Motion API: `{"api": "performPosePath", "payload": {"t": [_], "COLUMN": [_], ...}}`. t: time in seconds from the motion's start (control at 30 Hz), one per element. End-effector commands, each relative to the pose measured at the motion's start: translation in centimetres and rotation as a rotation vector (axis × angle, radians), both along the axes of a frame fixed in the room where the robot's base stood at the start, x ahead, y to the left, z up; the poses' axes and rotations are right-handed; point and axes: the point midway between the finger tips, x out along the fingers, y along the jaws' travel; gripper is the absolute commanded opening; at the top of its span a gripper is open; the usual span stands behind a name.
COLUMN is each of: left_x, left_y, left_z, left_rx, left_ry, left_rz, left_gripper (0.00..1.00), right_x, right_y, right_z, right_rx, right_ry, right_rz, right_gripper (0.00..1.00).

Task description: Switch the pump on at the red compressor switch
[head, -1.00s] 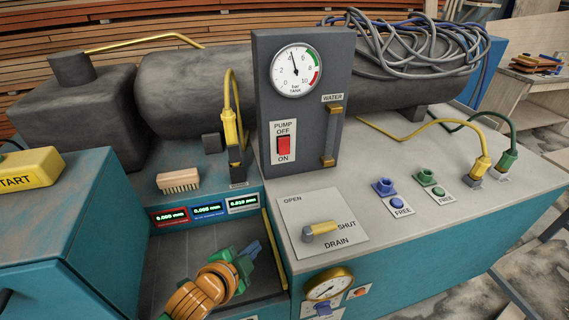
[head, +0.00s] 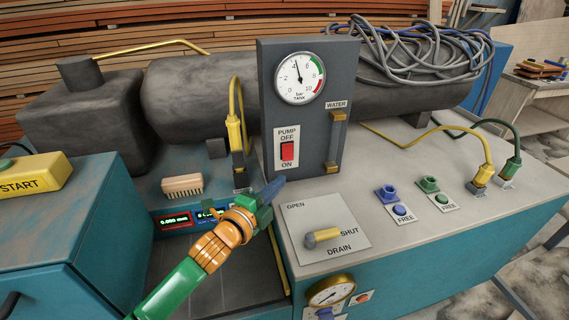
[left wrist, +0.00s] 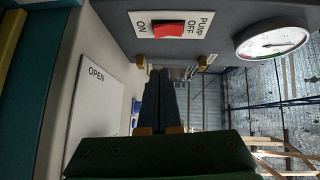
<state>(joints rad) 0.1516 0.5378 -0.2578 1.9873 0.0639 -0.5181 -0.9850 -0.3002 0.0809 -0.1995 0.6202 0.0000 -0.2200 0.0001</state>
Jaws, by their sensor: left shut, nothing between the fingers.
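The red pump switch (head: 288,150) sits on a white plate marked PUMP, OFF and ON, on the front of the grey upright panel. It also shows at the top of the left wrist view (left wrist: 168,30). My left gripper (head: 275,187) is shut and empty, in front of the panel, below the switch and apart from it in the head view. In the left wrist view its closed fingers (left wrist: 160,95) point ahead, beneath the switch plate in the picture. My right gripper is not in view.
A tank gauge (head: 299,78) is above the switch, and a water sight tube (head: 334,143) is beside it. The yellow drain lever (head: 326,235) lies to the right of my gripper. A yellow plug and cable (head: 236,135) stand left of the panel, with a brush (head: 182,184) nearby.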

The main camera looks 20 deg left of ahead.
Motion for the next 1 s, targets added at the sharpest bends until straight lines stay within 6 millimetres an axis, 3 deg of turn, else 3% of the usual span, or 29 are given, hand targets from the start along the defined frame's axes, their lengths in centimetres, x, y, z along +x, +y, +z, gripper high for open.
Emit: {"api": "performPosePath", "payload": {"t": [0.23, 0.4, 0.87, 1.0], "left_x": [5.3, 7.6, 8.6, 9.0], "left_y": [-1.1, 0.4, 1.1, 1.4], "left_z": [-0.2, -0.7, -1.0, -2.0], "left_rx": [-0.002, 0.002, 0.000, 0.023], "left_ry": [-0.001, 0.002, 0.001, -0.034], "left_rz": [-0.001, 0.001, -0.001, 0.001], "left_gripper": [0.00, 0.00, 0.00, 0.00], "right_x": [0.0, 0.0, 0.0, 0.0], "right_y": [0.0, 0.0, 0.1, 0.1], "right_z": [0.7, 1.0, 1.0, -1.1], "right_rx": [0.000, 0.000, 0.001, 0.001], "right_ry": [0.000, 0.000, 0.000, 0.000], "right_rz": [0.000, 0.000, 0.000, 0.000], "right_gripper": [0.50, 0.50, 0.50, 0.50]}}
